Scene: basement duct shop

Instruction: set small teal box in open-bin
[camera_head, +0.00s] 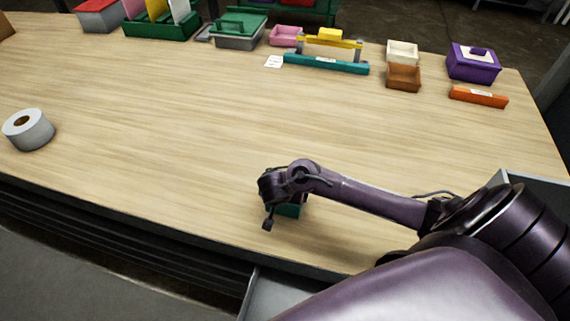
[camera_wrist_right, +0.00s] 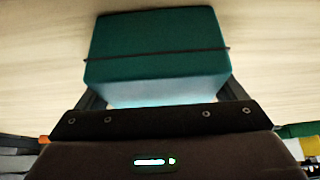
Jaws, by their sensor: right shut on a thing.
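The small teal box (camera_wrist_right: 158,45) is between the fingers of my right gripper (camera_wrist_right: 162,98), which is shut on it. A thin dark line crosses the box. In the head view, my right gripper (camera_head: 279,214) is low over the table's front part, and only a piece of the teal box (camera_head: 289,210) shows beside it. I cannot tell whether the box touches the table. A grey, open-looking container (camera_head: 268,296) shows at the front edge, mostly hidden by my right arm; I cannot tell if it is the open-bin. My left gripper is not in view.
A white roll (camera_head: 28,130) stands at the left. Along the back are a grey-green toolbox (camera_head: 240,36), a teal-and-yellow piece (camera_head: 325,63), a brown open bin (camera_head: 403,77), a cream bin (camera_head: 402,52), a purple box (camera_head: 473,66) and an orange bar (camera_head: 478,97). The table's middle is clear.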

